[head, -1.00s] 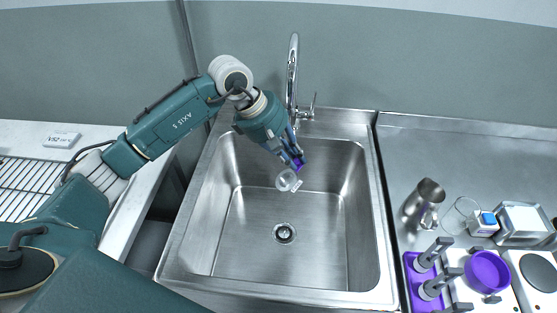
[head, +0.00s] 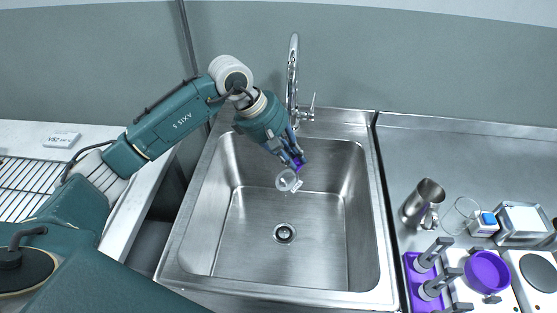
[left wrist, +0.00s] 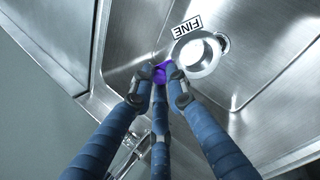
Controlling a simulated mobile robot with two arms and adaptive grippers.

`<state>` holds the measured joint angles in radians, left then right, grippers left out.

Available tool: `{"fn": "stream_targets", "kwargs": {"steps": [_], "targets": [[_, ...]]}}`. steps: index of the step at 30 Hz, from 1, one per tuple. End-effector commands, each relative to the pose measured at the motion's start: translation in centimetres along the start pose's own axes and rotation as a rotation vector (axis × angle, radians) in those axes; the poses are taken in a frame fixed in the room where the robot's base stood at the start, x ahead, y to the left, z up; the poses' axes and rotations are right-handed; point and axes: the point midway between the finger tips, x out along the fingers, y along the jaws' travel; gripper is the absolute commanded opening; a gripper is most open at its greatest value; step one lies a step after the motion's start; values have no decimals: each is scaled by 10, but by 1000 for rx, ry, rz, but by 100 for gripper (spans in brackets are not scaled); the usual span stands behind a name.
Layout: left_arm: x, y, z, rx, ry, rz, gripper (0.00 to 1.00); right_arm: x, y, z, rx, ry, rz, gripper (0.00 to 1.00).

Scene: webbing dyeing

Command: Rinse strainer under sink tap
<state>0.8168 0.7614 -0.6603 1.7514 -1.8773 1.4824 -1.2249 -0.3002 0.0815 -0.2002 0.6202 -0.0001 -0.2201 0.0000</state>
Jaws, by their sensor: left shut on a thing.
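A small round strainer (head: 287,181) with a clear or pale ring hangs over the sink basin. In the left wrist view the strainer (left wrist: 196,56) shows a metallic rim, a purple handle and a tag reading "FINE". My left gripper (head: 295,163) is shut on its purple handle; it also shows in the left wrist view (left wrist: 160,84). The chrome sink tap (head: 293,75) stands at the back of the sink (head: 210,160), above and behind the gripper. No water stream is visible. My right gripper is not in view.
On the counter right of the sink are a metal jug (head: 424,203), a purple bowl (head: 487,271), a purple tray (head: 411,285) with grey-handled items, and a blue-and-white block (head: 484,222). A wire rack (head: 28,178) is at left. The basin floor around the drain (head: 284,233) is clear.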

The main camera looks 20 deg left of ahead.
Motion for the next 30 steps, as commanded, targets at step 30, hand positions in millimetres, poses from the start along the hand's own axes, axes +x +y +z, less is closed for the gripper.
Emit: {"fn": "stream_targets", "kwargs": {"steps": [30], "targets": [[-34, -15, 53, 0, 0, 0, 0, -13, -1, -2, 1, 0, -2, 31]]}}
